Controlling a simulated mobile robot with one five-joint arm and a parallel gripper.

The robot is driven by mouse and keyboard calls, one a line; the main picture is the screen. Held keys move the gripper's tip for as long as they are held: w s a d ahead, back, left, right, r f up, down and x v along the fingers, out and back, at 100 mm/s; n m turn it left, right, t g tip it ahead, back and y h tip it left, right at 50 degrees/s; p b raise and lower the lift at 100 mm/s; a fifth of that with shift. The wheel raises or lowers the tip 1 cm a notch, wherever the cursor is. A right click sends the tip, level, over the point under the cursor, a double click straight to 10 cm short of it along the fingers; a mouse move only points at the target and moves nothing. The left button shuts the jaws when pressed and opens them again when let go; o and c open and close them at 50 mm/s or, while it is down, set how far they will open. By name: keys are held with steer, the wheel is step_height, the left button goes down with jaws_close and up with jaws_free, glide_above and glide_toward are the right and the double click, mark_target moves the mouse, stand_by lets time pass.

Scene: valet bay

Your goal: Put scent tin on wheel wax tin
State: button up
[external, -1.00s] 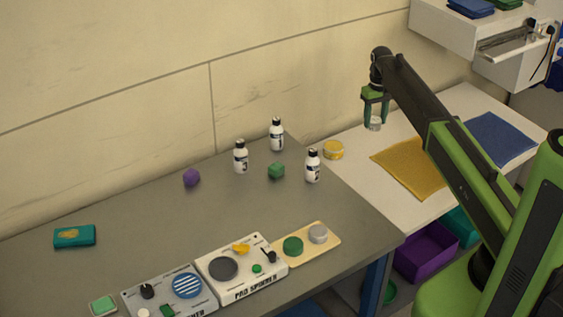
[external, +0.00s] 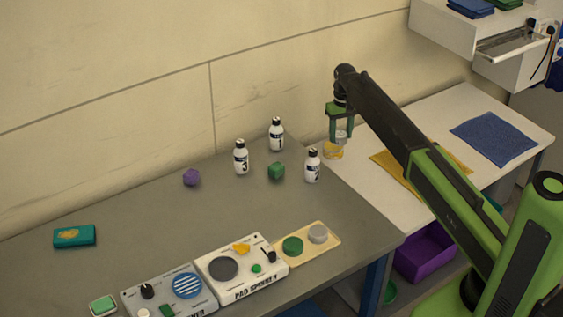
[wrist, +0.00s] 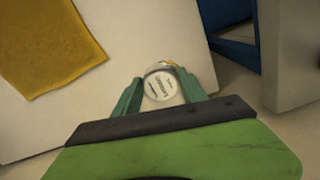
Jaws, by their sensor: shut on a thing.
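My gripper (external: 340,138) is shut on the scent tin (external: 342,135), a small, pale silvery round tin. In the wrist view the scent tin (wrist: 160,88) sits between the green fingers (wrist: 160,95) with its lettered white face showing. The wheel wax tin (external: 333,153), yellow and round, stands on the white table just below the held tin. In the wrist view only a thin yellow edge of the wheel wax tin (wrist: 168,63) shows past the scent tin, which hides most of it. I cannot tell whether the two tins touch.
A yellow cloth (external: 386,164) and a blue cloth (external: 492,138) lie on the white table (external: 440,115). The wall is close behind.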

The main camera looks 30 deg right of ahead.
mark_target(341, 135)
step_height(341, 135, down, 4)
steer(key=shift+r+b, duration=0.15)
steer(key=shift+b, duration=1.05)
steer(key=shift+r, duration=0.25)
steer(key=shift+f, duration=0.2)
steer(key=o, duration=1.4)
steer(key=shift+r, duration=0.1)
